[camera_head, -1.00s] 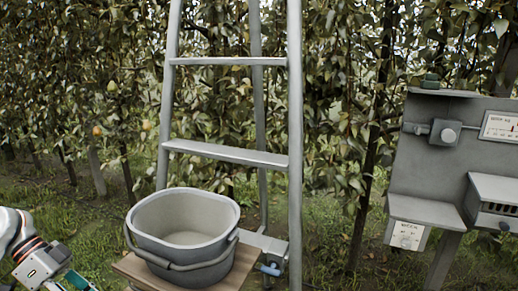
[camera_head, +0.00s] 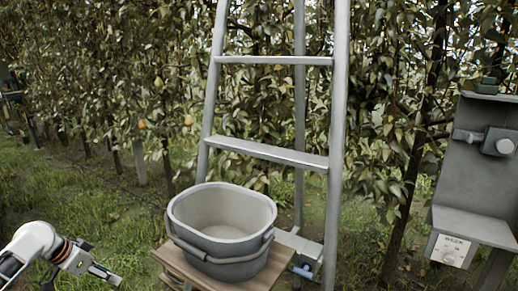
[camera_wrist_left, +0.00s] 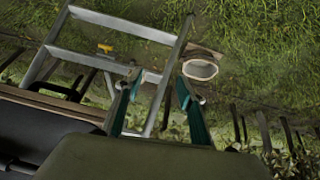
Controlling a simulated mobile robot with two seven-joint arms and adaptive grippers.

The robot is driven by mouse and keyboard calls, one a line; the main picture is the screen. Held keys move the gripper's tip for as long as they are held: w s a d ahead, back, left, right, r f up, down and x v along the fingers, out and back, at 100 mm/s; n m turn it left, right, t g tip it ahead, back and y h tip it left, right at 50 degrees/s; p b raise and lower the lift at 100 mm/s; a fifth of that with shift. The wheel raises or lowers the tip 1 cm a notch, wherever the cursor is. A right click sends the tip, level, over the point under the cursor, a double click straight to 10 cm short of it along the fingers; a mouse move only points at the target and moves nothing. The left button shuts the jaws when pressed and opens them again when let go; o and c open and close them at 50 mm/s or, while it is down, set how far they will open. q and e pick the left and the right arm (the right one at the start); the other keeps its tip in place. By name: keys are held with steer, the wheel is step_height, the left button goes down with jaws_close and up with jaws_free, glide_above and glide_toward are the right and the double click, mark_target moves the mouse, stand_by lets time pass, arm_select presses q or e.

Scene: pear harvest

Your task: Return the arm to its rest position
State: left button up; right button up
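My left arm comes in at the lower left of the head view. Its gripper (camera_head: 108,275) is low, to the left of the grey bucket and apart from it. In the left wrist view the two teal fingers of this gripper (camera_wrist_left: 160,95) stand apart with nothing held between them. That view is tilted and shows the ladder and the bucket (camera_wrist_left: 200,69) beyond the fingers. My right gripper is not in view.
The grey bucket (camera_head: 190,237) stands on a wooden board (camera_head: 176,264) by the metal ladder (camera_head: 270,152). A grey stand with dials (camera_head: 470,190) is at the right. Yellow pears (camera_head: 187,120) hang in the foliage. Grass at the left is clear.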

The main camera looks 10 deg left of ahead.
arm_select(q)
steer(key=w+a+r+t+y, duration=0.2)
steer(key=w+a+r+y, duration=0.15)
steer(key=a, duration=0.25)
steer(key=w+a+r+t+y, duration=0.3)
steer(key=w+a, duration=0.1)
steer(key=a, duration=0.2)
steer(key=w+a+r+m+t+y, duration=0.1)
steer(key=w+r+m+t, duration=0.15)
steer(key=r, duration=0.45)
steer(key=w+r+m+t+y, duration=0.1)
steer(key=w+r+m+t, duration=0.2)
steer(key=r, duration=0.4)
steer(key=s+d+f+n+g+h, duration=0.15)
steer(key=s+d+f, duration=0.35)
steer(key=d+f, duration=0.75)
steer(key=s+d+f+g+h, duration=0.1)
steer(key=s+d+f+h, duration=0.2)
steer(key=s+d+f, duration=0.85)
steer(key=s+d+f+n+g+h, duration=0.1)
steer(key=s+d+f+n, duration=0.1)
steer(key=s+d+f, duration=0.5)
steer(key=s+d+f+n+g+h, duration=0.1)
steer(key=s+d+f, duration=0.7)
steer(key=d, duration=0.8)
steer(key=s+h, duration=0.1)
steer(key=s, duration=0.2)
steer(key=shift+f+n+g, duration=0.3)
steer(key=shift+n+g, duration=0.1)
steer(key=shift+s, duration=0.1)
